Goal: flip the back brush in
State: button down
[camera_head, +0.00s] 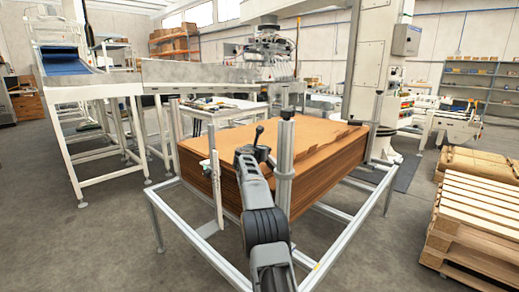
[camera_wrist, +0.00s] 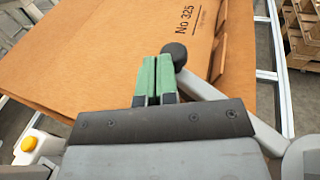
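A grey lever (camera_wrist: 215,95) with a black ball knob (camera_wrist: 175,55) reaches over the edge of the cardboard stack (camera_wrist: 110,50) in the wrist view. My gripper (camera_wrist: 156,78) has two green fingertips close together, with only a thin dark line between them. They are just left of the knob, and nothing shows held between them. I cannot tell whether they touch the knob. In the head view my gripper (camera_head: 246,152) is at the stack's near corner, left of a grey post (camera_head: 285,160). No brush bristles can be made out, so I cannot tell which part is the back brush.
The cardboard stack (camera_head: 250,140) stands inside a low metal frame (camera_head: 345,235) with upright posts. A slim pale upright (camera_head: 216,190) stands left of my arm. Wooden pallets (camera_head: 475,225) are at the right. A conveyor (camera_head: 95,85) is behind left. Floor is open at the left.

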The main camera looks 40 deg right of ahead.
jog(key=shift+s+d+r, duration=0.25)
jog(key=shift+d, duration=0.1)
jog(key=shift+a, duration=0.1)
jog(key=shift+a+f+b, duration=0.2)
jog(key=shift+a+b, duration=0.15)
jog(key=shift+b, duration=0.25)
jog(key=s+a+r+b, duration=0.1)
jog(key=a, duration=1.2)
jog(key=shift+s+a+r+b, duration=0.25)
jog(key=shift+s+r+b, duration=0.05)
jog(key=shift+r+b, duration=0.1)
jog(key=shift+r, duration=0.1)
